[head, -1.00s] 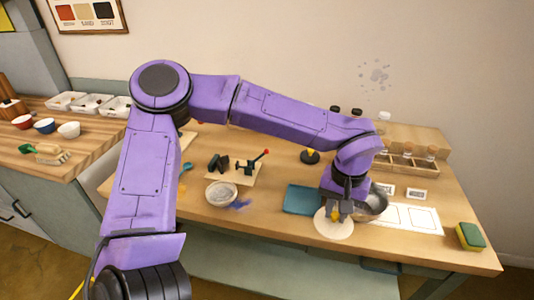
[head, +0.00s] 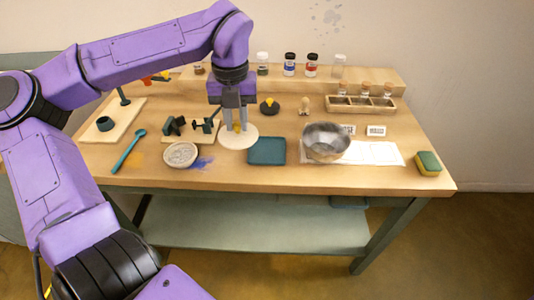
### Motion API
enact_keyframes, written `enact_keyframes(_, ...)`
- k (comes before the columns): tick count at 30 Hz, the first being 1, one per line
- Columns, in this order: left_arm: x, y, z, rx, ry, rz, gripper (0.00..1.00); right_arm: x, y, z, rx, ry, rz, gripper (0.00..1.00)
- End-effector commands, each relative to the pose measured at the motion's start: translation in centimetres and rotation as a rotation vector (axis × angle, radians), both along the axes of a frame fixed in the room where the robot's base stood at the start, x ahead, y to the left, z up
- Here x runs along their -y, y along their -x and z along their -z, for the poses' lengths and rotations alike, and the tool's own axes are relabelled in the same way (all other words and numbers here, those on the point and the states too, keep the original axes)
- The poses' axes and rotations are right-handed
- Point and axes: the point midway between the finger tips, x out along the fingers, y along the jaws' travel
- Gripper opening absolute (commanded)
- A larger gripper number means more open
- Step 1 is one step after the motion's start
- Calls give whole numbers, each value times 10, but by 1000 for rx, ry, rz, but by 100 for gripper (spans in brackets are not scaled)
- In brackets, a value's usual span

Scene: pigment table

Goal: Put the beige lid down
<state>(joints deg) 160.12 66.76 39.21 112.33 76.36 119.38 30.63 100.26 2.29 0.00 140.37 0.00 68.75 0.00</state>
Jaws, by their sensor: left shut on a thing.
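The beige lid (head: 237,142) is a flat round disc with a small yellow knob (head: 237,126) on top. My left gripper (head: 237,122) points straight down, shut on the knob. The lid is level, between the dark green clamp pieces on a board and the blue tray. I cannot tell whether its underside touches the table (head: 227,178) or hangs just above it. My right gripper is not in view.
The blue tray (head: 267,151) is just right of the lid, and a metal bowl (head: 326,142) is farther right. A bowl of pale grains (head: 180,154) is at front left. A black weight-like object (head: 269,106) stands behind. The table front is mostly clear.

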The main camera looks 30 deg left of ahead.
Motion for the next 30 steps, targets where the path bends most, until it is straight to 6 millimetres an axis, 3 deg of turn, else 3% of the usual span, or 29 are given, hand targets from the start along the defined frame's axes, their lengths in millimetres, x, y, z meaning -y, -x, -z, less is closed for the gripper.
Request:
enact_keyframes(6,-20,17,-2,1,3,-794,0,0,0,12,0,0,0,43)
enact_keyframes(12,-30,27,-3,0,0,-1334,0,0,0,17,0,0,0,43)
enact_keyframes(15,-32,29,-3,-1,-2,-1458,0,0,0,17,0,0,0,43)
enact_keyframes(19,-28,18,2,3,-13,-1494,0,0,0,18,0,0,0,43)
enact_keyframes(24,-17,-15,18,6,-12,-1498,0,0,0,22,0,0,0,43)
enact_keyframes(29,-1,-54,34,-5,-11,-1494,0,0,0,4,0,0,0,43)
enact_keyframes(30,2,-62,44,-6,-12,-1493,0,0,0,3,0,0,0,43)
